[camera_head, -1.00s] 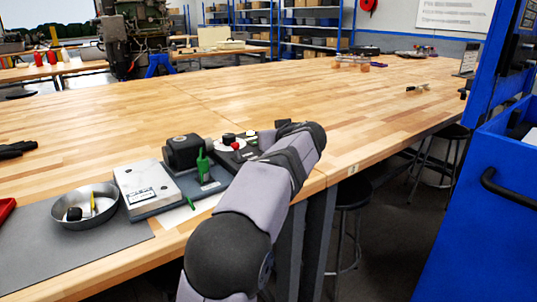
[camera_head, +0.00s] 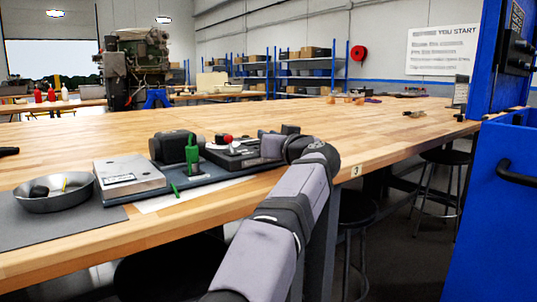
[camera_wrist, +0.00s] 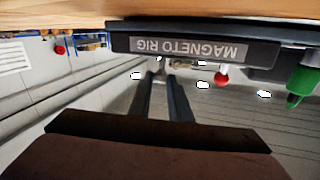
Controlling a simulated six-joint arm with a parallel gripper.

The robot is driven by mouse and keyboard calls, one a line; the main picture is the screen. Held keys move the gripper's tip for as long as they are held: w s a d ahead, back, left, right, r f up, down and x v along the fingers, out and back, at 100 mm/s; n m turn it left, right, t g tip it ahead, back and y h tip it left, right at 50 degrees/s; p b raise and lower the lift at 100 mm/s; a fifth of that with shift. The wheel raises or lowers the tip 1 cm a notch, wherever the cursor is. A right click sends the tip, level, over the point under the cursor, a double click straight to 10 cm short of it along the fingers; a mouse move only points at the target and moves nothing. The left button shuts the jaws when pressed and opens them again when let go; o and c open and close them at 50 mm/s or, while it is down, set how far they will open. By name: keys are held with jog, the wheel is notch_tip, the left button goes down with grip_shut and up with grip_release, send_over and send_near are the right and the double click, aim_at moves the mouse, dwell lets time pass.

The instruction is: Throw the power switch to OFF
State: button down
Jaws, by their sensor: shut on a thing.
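The magneto rig (camera_head: 235,157) is a dark box on a grey base plate near the table's front edge. In the wrist view its name label (camera_wrist: 188,47) appears upside down. My gripper (camera_wrist: 163,74) is at the rig, its two dark fingers a little apart and shut on the power switch, whose handle is mostly hidden at the fingertips. In the head view my gripper (camera_head: 272,146) is at the rig's right end, its fingertips unclear. I cannot read the switch's position. A red knob (camera_head: 228,139) stands on the rig; it also shows in the wrist view (camera_wrist: 221,79).
A green upright part (camera_head: 192,153) and a black block (camera_head: 168,146) stand left of the rig. A grey box (camera_head: 130,175) and a metal bowl (camera_head: 54,202) are further left. A blue cabinet (camera_head: 500,215) stands at right.

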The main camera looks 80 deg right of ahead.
jog(key=shift+s+a+f+h+b, duration=0.15)
jog(key=shift+h+b, duration=0.25)
jog(key=shift+b, duration=0.95)
jog(key=c, duration=1.6)
grip_release()
notch_tip(320, 180, up, 10)
jog(key=p, duration=0.7)
